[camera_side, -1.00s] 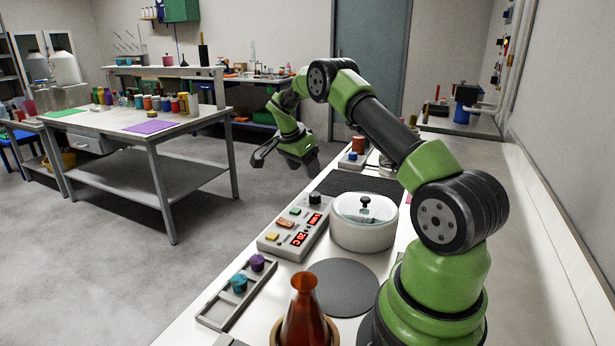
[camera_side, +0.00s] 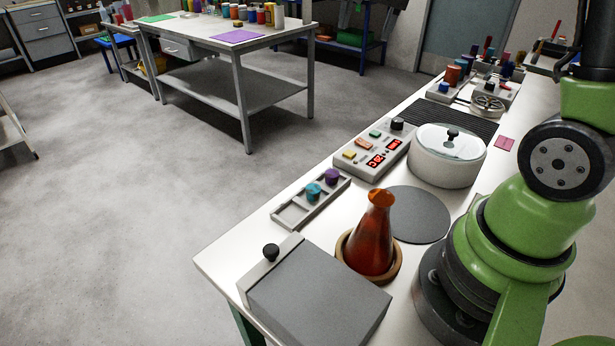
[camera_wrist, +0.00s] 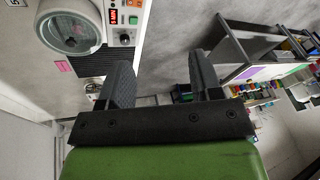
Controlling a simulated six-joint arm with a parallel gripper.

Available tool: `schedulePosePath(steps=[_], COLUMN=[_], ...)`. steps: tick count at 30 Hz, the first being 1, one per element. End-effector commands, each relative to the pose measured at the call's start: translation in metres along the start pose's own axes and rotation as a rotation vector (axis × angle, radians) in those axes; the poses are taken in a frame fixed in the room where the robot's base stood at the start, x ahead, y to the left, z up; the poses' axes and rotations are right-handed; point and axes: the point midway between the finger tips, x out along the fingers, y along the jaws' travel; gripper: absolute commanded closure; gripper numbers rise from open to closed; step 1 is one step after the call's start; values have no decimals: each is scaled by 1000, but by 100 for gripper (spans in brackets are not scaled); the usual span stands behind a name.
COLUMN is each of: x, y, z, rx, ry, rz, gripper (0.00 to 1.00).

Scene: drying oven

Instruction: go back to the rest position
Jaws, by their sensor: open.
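My gripper (camera_wrist: 162,78) shows in the camera_wrist view. Its two dark fingers are spread wide apart with nothing between them. The white bench, the round lidded vessel (camera_wrist: 70,30) and the control panel (camera_wrist: 124,22) lie beyond it at upper left. In the camera_side view my gripper is out of frame. Only the lower part of my green and black arm shows there, at the right edge, standing beside the bench items. What posture the whole arm has is hidden by the frame edge.
In the camera_side view the bench holds a grey box (camera_side: 318,300) with a black-knobbed front, an amber flask (camera_side: 371,240), a tray (camera_side: 290,212) with two coloured caps, a grey disc (camera_side: 420,213) and a pink square (camera_side: 504,143). A work table (camera_side: 200,60) stands across open floor.

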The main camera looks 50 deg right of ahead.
Motion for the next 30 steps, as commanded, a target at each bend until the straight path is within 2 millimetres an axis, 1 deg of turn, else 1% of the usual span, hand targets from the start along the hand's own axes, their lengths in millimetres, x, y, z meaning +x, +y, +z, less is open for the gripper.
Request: schedulePosePath(steps=[1,2,3,5,6,9,12,15,18,21,30], x=[-18,-26,-36,-49,-57,-70,-76,-78,-77,-77,-77], y=[2,4,8,15,21,38,54,67,74,78,78], z=[19,30,45,66,80,113,140,158,168,172,172], rx=[-69,-112,-169,-254,-309,-442,-553,-631,-679,-698,-699], ry=[-3,-6,-10,-13,-14,-12,-5,2,9,11,11], rz=[-50,-78,-115,-173,-211,-302,-381,-438,-472,-485,-485], gripper=[41,41,41,41,41,41,41,41,41,41,41])
